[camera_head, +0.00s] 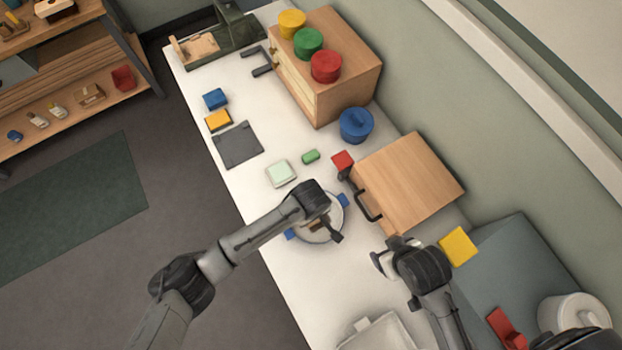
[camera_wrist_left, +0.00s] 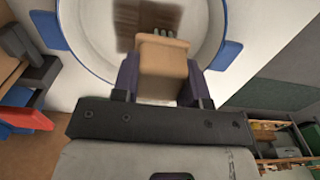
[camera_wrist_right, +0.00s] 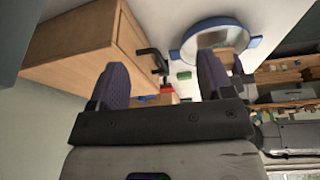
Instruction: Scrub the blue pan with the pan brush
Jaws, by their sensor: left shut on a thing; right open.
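The blue pan (camera_head: 333,209) sits on the white counter, a round pale pan with blue handles on two sides. In the left wrist view the pan (camera_wrist_left: 95,40) fills the top, with a dark brown patch (camera_wrist_left: 130,14) on its floor. My left gripper (camera_wrist_left: 158,80) is shut on the pan brush (camera_wrist_left: 163,58), a light wooden block, and holds it over the pan's inside. Whether the bristles touch the pan I cannot tell. My right gripper (camera_wrist_right: 163,82) is open and empty, right of the pan in the head view, near the wooden box.
A wooden box with a dark handle (camera_head: 410,185) stands right of the pan. A white tray (camera_head: 380,335) is at the front.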

